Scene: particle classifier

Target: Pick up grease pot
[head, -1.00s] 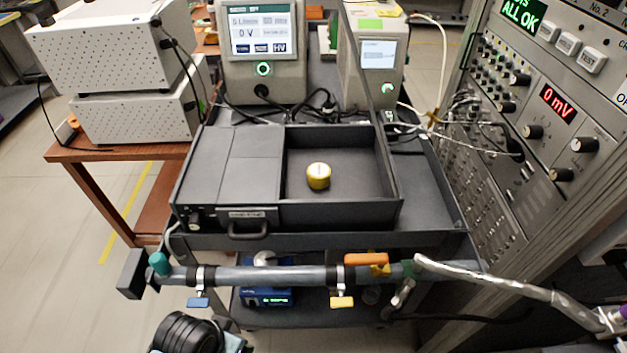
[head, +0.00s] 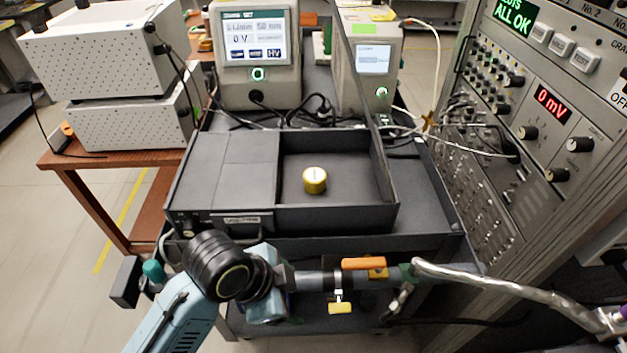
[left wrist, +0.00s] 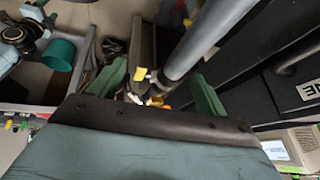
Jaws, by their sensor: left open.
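The grease pot (head: 315,181) is a small yellow round pot with a pale lid. It stands upright in the open compartment of the dark grey tray unit (head: 340,217) on the cart. My left arm reaches in from the lower left of the head view, in front of the cart and well short of the pot. In the left wrist view my left gripper (left wrist: 160,70) shows two green fingers spread apart. A grey pipe passes beyond them and nothing is held. The pot is not visible in the left wrist view. My right gripper is not in view.
A grey pipe (head: 307,281) with an orange-handled valve (head: 363,264) runs along the cart's front. Raised walls surround the compartment. A rack with knobs (head: 520,130) stands at right. White boxes (head: 95,50) sit on a brown table at left. Instruments (head: 254,50) stand behind.

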